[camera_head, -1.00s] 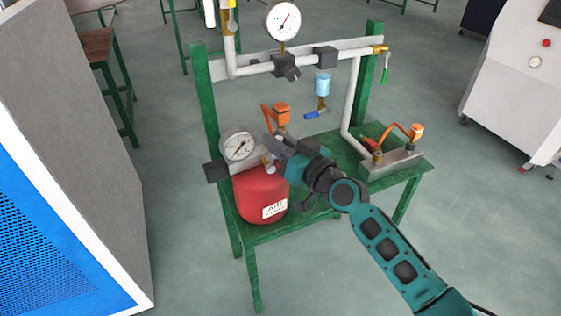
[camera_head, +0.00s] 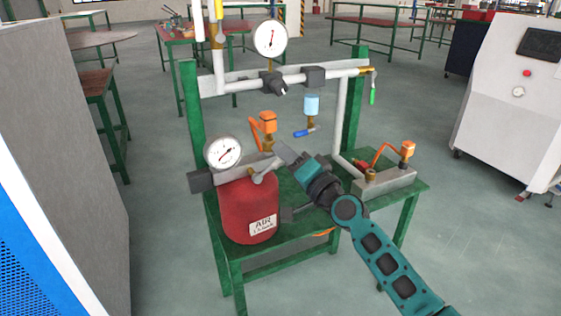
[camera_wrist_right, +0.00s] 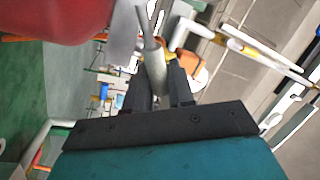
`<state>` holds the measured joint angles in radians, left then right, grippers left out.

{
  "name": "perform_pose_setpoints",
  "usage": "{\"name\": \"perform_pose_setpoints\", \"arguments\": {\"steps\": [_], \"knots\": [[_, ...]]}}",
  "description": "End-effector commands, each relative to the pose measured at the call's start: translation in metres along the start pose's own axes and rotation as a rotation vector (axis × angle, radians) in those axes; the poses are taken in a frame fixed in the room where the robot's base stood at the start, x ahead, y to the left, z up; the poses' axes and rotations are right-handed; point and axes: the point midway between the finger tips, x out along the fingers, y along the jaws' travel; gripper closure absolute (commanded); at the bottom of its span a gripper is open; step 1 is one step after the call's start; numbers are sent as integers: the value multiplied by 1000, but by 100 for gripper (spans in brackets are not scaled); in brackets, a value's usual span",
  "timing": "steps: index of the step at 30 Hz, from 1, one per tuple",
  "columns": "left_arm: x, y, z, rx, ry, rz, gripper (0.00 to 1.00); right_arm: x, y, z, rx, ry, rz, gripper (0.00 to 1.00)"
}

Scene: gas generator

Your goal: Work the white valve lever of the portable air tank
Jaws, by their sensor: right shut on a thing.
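The red portable air tank (camera_head: 245,212) stands upright on the green bench, with a grey valve block and a round gauge on top. Its white valve lever (camera_head: 264,172) shows at the right of the block, just left of my right gripper (camera_head: 281,157). In the right wrist view the pale lever (camera_wrist_right: 153,62) runs between the two dark fingers of my right gripper (camera_wrist_right: 160,85), which is shut on it. The tank's red side (camera_wrist_right: 65,18) shows at the upper left there. The fingers partly hide the lever's end. My left gripper is not in view.
The green bench (camera_head: 275,232) carries a pipe frame with a gauge (camera_head: 271,38), an orange valve (camera_head: 264,124) and a blue-handled valve (camera_head: 304,132). A metal block with an orange lever (camera_head: 390,180) sits at right. A white cabinet (camera_head: 505,90) stands far right.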

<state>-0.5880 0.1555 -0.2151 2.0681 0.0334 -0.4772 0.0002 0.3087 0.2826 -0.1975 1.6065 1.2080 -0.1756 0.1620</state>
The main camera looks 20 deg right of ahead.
Motion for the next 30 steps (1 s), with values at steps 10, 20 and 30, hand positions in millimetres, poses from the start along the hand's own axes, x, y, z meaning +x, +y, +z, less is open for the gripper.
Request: {"name": "perform_pose_setpoints", "arguments": {"steps": [10, 20, 30], "knots": [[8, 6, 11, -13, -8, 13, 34, -5, 26, 5, 305, 62, 1, 100], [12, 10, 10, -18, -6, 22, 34, -8, 39, 11, 497, 100, 1, 100], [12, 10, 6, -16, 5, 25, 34, -9, 43, 13, 566, 112, 2, 100]]}}
